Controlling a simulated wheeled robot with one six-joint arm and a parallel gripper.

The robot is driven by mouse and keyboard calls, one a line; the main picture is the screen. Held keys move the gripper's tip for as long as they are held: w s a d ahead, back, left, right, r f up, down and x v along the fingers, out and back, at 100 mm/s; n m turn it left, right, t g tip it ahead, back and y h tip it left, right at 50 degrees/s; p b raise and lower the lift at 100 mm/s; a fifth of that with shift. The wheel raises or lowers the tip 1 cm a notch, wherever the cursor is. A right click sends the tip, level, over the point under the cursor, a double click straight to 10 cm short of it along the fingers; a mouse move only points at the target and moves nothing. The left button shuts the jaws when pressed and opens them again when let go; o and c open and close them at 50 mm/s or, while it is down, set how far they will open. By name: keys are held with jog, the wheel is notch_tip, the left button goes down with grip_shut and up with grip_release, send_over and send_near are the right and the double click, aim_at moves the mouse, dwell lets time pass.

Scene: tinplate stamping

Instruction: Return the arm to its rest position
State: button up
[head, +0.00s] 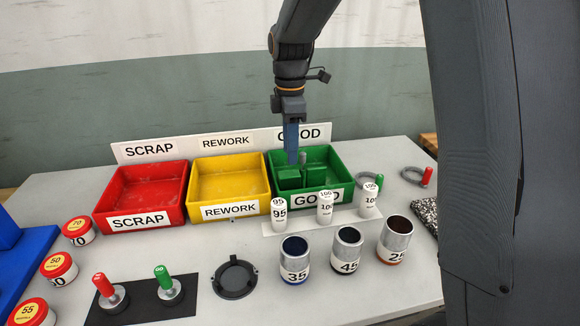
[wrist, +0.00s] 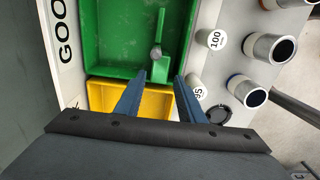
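My gripper (head: 291,158) hangs on my arm above the left part of the green GOOD bin (head: 340,160). In the wrist view its two blue fingers (wrist: 161,78) stand apart with nothing between them. Green block-like shapes (head: 289,178) and a small grey metal piece (head: 302,158) are inside the bin. The grey piece (wrist: 155,51) also shows in the wrist view, just beyond the fingertips and apart from them.
A yellow REWORK bin (head: 230,183) and a red SCRAP bin (head: 147,190) stand to the left. White cylinders (head: 325,208) and dark-mouthed metal cups (head: 347,248) stand in front of the green bin. A sign board (head: 175,148) stands behind the bins.

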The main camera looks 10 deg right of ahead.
jog(key=shift+r, duration=0.9)
